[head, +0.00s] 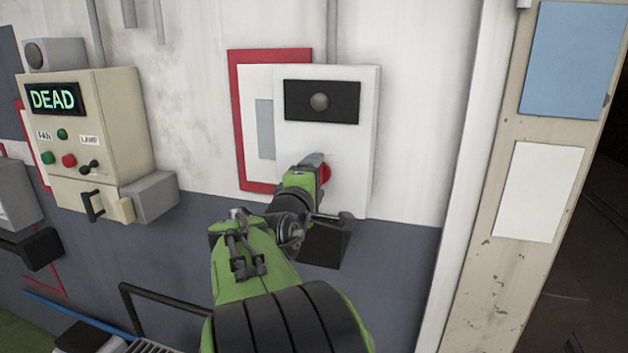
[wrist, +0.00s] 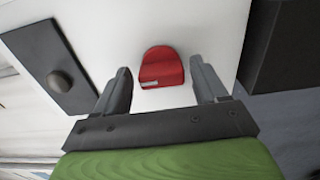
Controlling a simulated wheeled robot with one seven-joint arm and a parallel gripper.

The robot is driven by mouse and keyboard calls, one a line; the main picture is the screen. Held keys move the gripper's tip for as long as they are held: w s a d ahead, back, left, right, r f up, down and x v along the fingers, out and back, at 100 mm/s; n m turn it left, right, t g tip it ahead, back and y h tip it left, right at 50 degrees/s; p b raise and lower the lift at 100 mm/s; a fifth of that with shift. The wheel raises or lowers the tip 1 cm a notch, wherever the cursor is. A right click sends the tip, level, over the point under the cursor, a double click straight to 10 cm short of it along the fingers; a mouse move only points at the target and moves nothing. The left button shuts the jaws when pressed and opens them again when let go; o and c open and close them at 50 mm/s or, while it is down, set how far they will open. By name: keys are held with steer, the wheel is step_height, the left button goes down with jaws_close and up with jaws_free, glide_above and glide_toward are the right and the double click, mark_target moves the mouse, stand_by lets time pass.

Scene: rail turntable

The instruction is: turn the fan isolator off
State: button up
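A white box (head: 328,130) on the wall carries a black plate with a round grey lamp (head: 320,101) and a red knob (head: 325,174) below it. No label shows on this box, so I cannot read whether it is the fan isolator. My gripper (head: 314,166) is in front of the knob and hides most of it in the head view. In the wrist view the red knob (wrist: 161,69) sits between the two fingers of my open gripper (wrist: 158,66), with a gap on each side. A small pale mark is on the knob's edge.
A cream panel (head: 120,120) at left has a display reading DEAD (head: 54,98), FAN and LAMP labels, buttons and a small black switch. A black block (head: 325,243) lies below the white box. A beige post (head: 535,130) stands at right.

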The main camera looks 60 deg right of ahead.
steer(key=shift+d+f, duration=0.1)
steer(key=a+b, duration=0.1)
steer(key=a, duration=0.4)
steer(key=s+a+b, duration=0.1)
steer(key=a, duration=0.4)
steer(key=s+a+b, duration=0.1)
steer(key=a, duration=0.4)
steer(key=shift+s+a, duration=0.2)
steer(key=shift+a, duration=0.15)
